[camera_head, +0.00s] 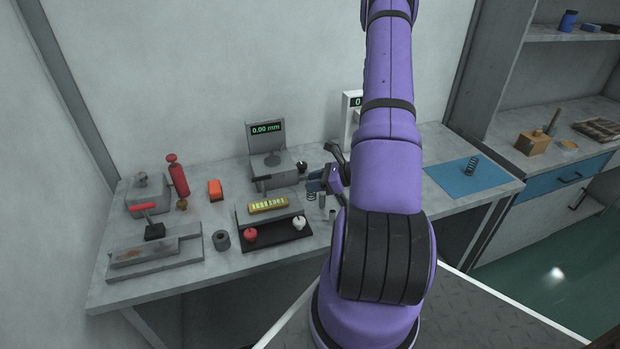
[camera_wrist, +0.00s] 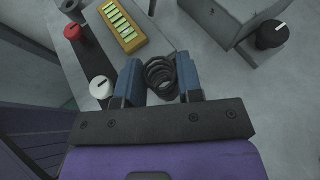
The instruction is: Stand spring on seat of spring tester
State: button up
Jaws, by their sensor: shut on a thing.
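My gripper (camera_head: 316,184) is above the bench at its middle, its blue fingers shut on a dark coil spring (camera_wrist: 161,77). The spring also shows just below the fingers in the head view (camera_head: 311,197). Its lower end is hidden in the wrist view. A device with a green "0" display (camera_head: 354,101) stands behind my arm, mostly hidden. A grey device reading 0.00 mm (camera_head: 266,138) stands to its left. I cannot tell which is the spring tester, and no seat is clearly visible. A second spring (camera_head: 472,165) stands on the blue mat (camera_head: 448,183).
A yellow block with green strips (camera_head: 268,204) lies left of my gripper. Near it, a black tray holds a red knob (camera_head: 250,235) and a white knob (camera_head: 299,223). A dark knob (camera_wrist: 271,35) is at upper right in the wrist view. Small metal cylinders stand below my gripper.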

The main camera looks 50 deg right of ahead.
jog(key=s+a+r, duration=0.1)
jog(key=s+a, duration=0.5)
jog(key=s, duration=0.3)
jog(key=shift+s, duration=0.25)
jog(key=shift+s, duration=0.1)
